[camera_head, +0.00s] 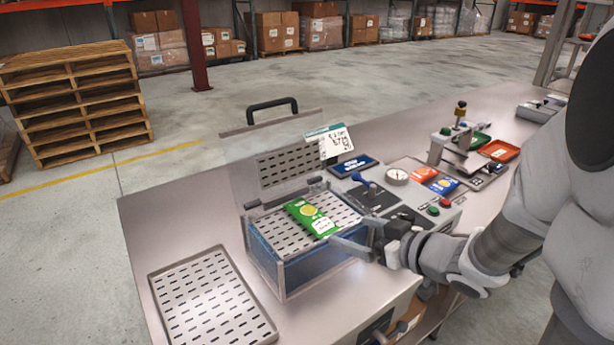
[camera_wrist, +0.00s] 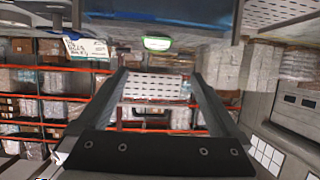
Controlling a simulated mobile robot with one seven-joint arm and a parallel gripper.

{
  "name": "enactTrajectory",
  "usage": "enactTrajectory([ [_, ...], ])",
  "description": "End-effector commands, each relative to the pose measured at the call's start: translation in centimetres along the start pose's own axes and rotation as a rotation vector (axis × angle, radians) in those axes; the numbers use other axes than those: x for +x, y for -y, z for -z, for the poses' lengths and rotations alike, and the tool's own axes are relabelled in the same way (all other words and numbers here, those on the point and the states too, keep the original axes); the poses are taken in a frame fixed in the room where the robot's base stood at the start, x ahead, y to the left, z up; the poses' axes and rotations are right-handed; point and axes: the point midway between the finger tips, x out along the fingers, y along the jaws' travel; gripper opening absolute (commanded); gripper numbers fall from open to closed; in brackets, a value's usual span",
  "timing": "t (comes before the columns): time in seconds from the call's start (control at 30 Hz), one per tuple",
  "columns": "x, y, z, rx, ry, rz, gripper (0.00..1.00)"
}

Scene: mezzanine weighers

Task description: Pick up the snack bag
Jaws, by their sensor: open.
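A green snack bag (camera_head: 311,218) with a yellow emblem lies flat on the slotted top of a clear, blue-tinted box (camera_head: 303,270) on the bench. It also shows as a small green shape (camera_wrist: 157,43) beyond my fingers in the wrist view. My gripper (camera_head: 352,234) comes in from the right, at the right edge of the box, with its fingers pointing left towards the bag. The jaws are open and empty. In the wrist view the two fingers (camera_wrist: 158,76) stand apart with nothing between them. The bag looks apart from the fingers.
A clear lid with a black handle (camera_head: 272,104) stands raised behind the box. A price card (camera_head: 328,140) stands at its right. A slotted tray (camera_head: 212,305) lies front left; pallets (camera_head: 75,98) stand beyond.

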Motion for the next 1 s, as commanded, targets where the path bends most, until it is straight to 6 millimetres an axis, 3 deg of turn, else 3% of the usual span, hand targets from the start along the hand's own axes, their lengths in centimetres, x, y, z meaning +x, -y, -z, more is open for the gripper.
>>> enactTrajectory([
  [0.2, 0.8, 0.1, 0.2, 0.002, 0.006, -0.005, 1.00],
  [0.6, 9.3, -0.1, -0.3, -0.004, 0.005, -0.005, 1.00],
  [1.0, 13.0, -0.5, -0.3, -0.004, 0.004, -0.005, 1.00],
])
